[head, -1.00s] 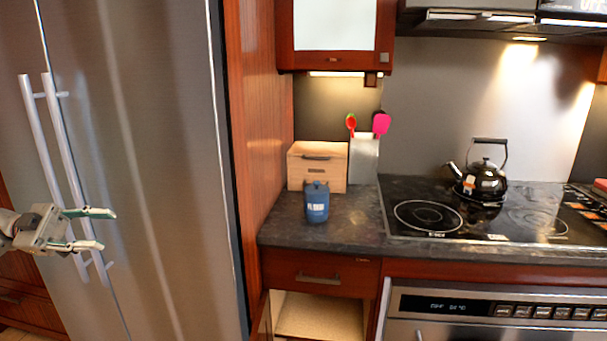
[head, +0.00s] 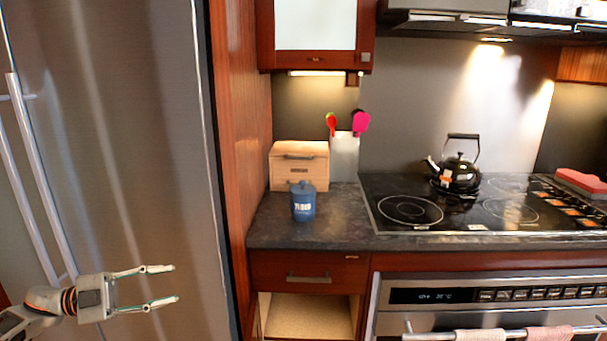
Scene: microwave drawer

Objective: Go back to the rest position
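My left gripper (head: 160,286) is in the lower left of the head view, in front of the steel fridge (head: 120,150). Its two fingers point right and are spread apart, with nothing between them. It is well to the left of the counter and touches nothing that I can see. My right gripper is not in view.
A blue canister (head: 303,203) and a wooden box (head: 299,167) stand on the dark counter (head: 270,225). A black kettle (head: 460,174) stands on the cooktop (head: 410,211). Below the counter are a drawer (head: 309,274), an open cubby (head: 308,315) and an oven with a towel bar (head: 425,337).

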